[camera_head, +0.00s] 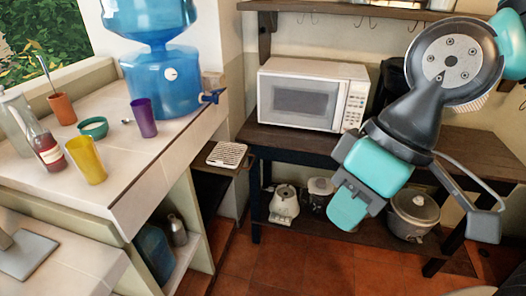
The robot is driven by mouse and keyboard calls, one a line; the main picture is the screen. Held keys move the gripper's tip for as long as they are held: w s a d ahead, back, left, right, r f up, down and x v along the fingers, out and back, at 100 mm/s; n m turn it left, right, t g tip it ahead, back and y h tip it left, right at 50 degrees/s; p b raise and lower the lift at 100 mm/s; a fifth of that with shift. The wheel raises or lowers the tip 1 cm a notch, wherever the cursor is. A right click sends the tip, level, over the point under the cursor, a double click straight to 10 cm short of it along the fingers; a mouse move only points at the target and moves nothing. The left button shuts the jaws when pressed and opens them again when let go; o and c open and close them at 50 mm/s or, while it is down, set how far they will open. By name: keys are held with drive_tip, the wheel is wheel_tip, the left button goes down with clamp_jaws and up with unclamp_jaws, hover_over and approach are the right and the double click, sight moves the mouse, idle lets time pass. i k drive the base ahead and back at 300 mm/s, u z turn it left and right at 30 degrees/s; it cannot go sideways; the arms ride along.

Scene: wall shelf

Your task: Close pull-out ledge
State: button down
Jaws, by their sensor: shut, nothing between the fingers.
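The pull-out ledge (241,171) is a small dark brown board standing out between the tiled counter and the wooden shelf, below the blue water dispenser. A pale slatted tray (227,154) lies on it. How far the ledge is pulled out I cannot tell exactly, and its inner end is hidden by the counter. My gripper (346,208), teal and grey, is shut and empty. In the picture it is to the right of the ledge and lower, in front of the shelf unit, apart from the ledge.
The blue water dispenser (163,78) stands on the counter (118,182) with cups and bottles. A white microwave (312,93) sits on the shelf unit (282,139). A blender base (284,204) and a cooker (413,214) stand below. Tiled floor (300,268) is open in front.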

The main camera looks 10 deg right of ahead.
sight(199, 163)
drive_tip(key=z, duration=0.25)
drive_tip(key=i, duration=1.2)
drive_tip(key=u, duration=0.05)
